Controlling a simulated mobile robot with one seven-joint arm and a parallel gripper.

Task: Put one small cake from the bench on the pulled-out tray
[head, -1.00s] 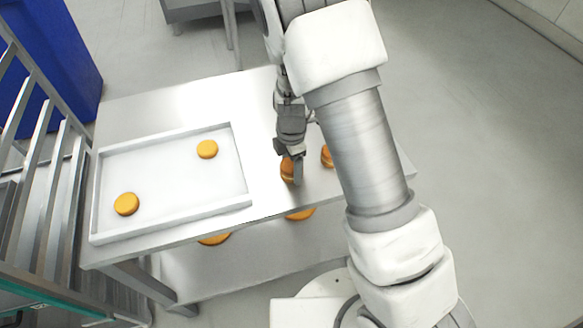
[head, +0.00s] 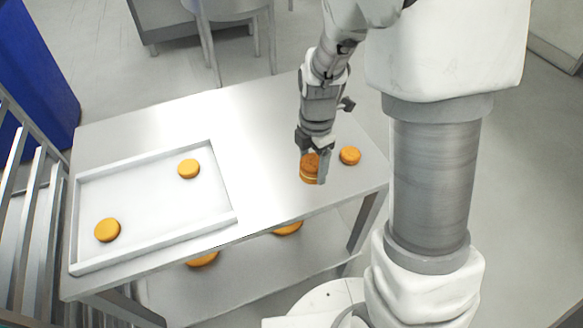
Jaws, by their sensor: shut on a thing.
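A white shallow tray (head: 155,249) lies on the left part of the steel bench (head: 258,120). Two small round orange cakes are on it, one near its front left (head: 107,230) and one toward its back right (head: 189,169). My gripper (head: 314,163) is right of the tray, pointing down, and shut on an orange-brown cake (head: 309,172). The fingers partly hide this cake; I cannot tell whether it touches the bench. Another small cake (head: 350,156) sits on the bench just right of my gripper.
More orange cakes show partly on the lower shelf (head: 240,275), under the bench's front edge. A metal rack (head: 25,215) stands at the left, with a blue bin (head: 45,75) behind it. The bench top between tray and gripper is clear.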

